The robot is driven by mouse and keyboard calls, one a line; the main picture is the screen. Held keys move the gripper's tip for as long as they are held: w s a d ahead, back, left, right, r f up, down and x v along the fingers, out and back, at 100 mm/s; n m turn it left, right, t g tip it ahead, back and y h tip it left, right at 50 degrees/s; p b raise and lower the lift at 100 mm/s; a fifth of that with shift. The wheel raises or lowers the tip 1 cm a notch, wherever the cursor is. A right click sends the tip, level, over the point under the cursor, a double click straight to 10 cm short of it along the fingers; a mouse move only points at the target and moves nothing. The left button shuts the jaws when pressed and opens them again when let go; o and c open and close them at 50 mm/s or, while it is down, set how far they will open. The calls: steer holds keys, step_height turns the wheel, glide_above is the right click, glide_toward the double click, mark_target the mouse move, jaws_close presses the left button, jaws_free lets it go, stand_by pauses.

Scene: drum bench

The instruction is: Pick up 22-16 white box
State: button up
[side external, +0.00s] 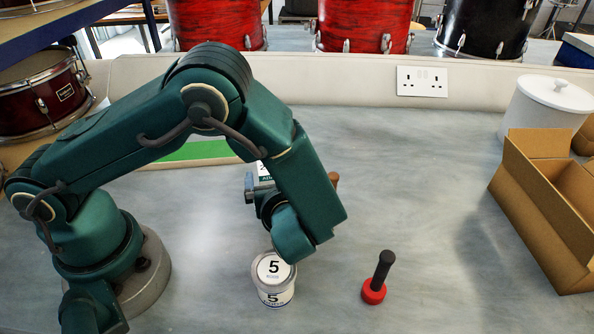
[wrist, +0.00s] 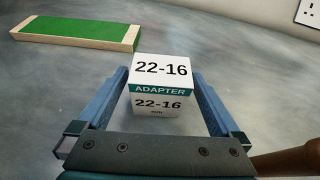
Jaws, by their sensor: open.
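The white box (wrist: 161,70) is marked 22-16 and ADAPTER, with a green band. In the wrist view it stands on the bench between the two blue fingers of my gripper (wrist: 160,95). The fingers are open on either side of it, and I cannot tell whether either one touches it. In the side external view my gripper (side external: 256,190) is largely behind my own arm, and only a small part of the white box (side external: 264,171) shows above it.
A white can marked 5 (side external: 274,279) stands in front of my arm. A red and black tool (side external: 377,278) stands to its right. An open cardboard box (side external: 545,190) and a white lidded pot (side external: 546,108) are at right. A green-topped board (wrist: 80,32) lies behind the white box.

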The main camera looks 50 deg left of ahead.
steer(key=shift+x, duration=1.65)
steer(key=shift+c, duration=0.3)
steer(key=c, duration=1.3)
steer(key=shift+r, duration=0.2)
